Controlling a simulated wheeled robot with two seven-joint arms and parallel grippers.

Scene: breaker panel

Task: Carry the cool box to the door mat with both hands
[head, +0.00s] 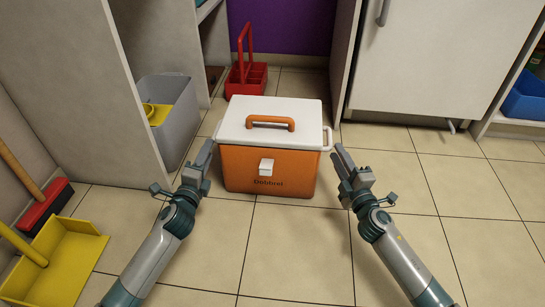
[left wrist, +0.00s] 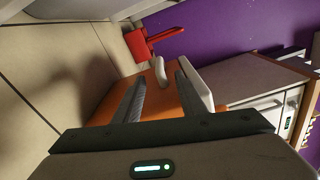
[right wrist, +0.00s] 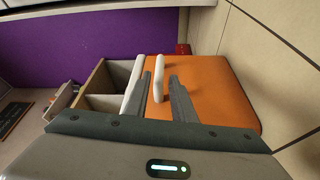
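The cool box (head: 268,172) stands upright on the tiled floor. It has an orange body, a white lid (head: 240,112) with an orange top handle (head: 270,122), and a white handle on each side. My left gripper (head: 207,152) is open beside its left side; the white side handle (left wrist: 160,72) lies ahead between the fingers in the left wrist view. My right gripper (head: 343,156) is open beside its right side; the other side handle (right wrist: 158,76) shows between the fingers in the right wrist view. Neither gripper is closed on a handle. No door mat is visible.
A red caddy (head: 246,77) stands behind the box, before a purple wall (head: 290,25). A grey bin (head: 175,120) stands in the left shelf unit. A yellow dustpan (head: 62,262) and red broom (head: 45,205) are at left. The floor at front and right is clear.

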